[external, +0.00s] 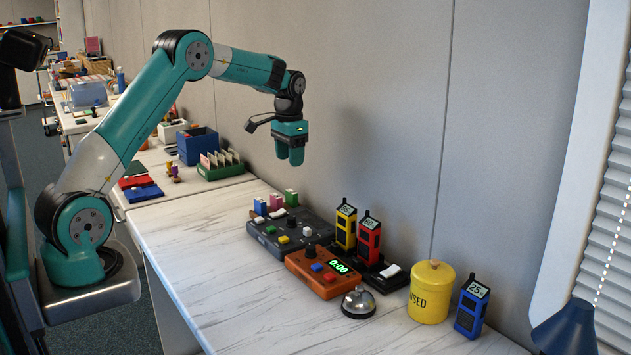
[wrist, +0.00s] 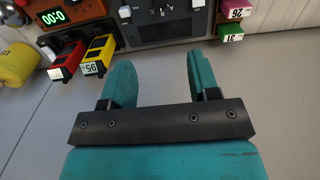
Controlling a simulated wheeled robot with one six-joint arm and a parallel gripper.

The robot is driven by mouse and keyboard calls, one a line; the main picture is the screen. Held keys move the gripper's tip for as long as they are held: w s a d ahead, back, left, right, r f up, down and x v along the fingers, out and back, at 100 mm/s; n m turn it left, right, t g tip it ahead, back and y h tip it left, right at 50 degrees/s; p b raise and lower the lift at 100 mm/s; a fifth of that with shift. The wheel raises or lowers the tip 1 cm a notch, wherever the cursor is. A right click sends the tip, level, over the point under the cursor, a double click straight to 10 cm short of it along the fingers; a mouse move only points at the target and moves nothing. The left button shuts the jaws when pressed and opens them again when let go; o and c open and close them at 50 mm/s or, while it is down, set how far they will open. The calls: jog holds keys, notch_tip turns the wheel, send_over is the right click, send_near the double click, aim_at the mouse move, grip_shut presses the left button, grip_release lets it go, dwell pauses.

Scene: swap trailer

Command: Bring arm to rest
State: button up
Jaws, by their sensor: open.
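My teal arm reaches from the left over the table (external: 205,265) in the external view. My gripper (external: 290,160) hangs from its end, pointing down, in the air above the far side of the table near the wall. In the wrist view my gripper (wrist: 157,75) shows two teal fingers spread apart with nothing between them. Its fingers touch no object that I can see.
Beneath stand a dark control box (external: 290,232), an orange timer box (external: 322,270), yellow (external: 345,226) and red (external: 369,238) meters, a bell (external: 358,302), a yellow canister (external: 431,291) and a blue meter (external: 471,306). A green card rack (external: 220,165) stands behind. The table's front is clear.

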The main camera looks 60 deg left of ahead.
jog(key=s+d+r+n+y+p, duration=0.1)
jog(key=s+r+n, duration=0.1)
jog(key=s+r, duration=0.45)
jog(key=s+r+n+y+p, duration=0.1)
jog(key=s+r+n, duration=0.15)
jog(key=s, duration=0.75)
jog(key=s+n+y+p, duration=0.2)
jog(key=s, duration=1.7)
jog(key=shift+s+d+r+n, duration=0.35)
jog(key=shift+s+d, duration=0.05)
jog(key=shift+d, duration=0.05)
jog(key=shift+c, duration=0.5)
